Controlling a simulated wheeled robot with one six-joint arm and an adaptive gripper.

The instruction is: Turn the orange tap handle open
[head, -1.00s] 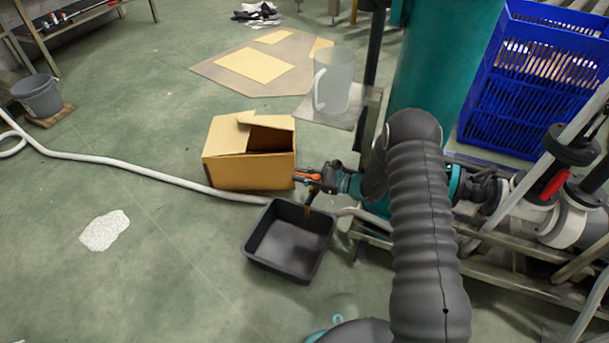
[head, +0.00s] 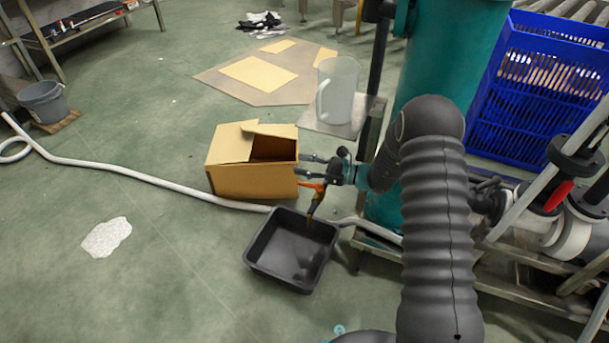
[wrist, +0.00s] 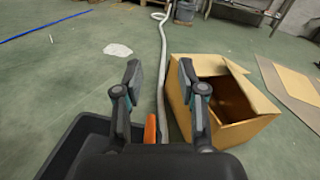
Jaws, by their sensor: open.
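The orange tap handle (head: 313,187) sits on a small brownish tap (head: 312,210) above a black tray. My gripper (head: 303,165) is open and empty, its two fingers spread and pointing left in the head view, just above the handle. In the wrist view, my gripper (wrist: 160,78) shows its fingertips well apart with floor and hose beyond them. The orange handle (wrist: 150,129) shows low between the fingers, nearer the left one, and its lower part is hidden by the gripper body. I cannot tell whether they touch.
The black tray (head: 272,276) lies below the tap. An open cardboard box (head: 228,180) stands beyond the fingertips. A clear jug (head: 338,85) stands on a platform behind. A white hose (head: 150,178) crosses the floor. A teal column (head: 450,60) and pipework stand right.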

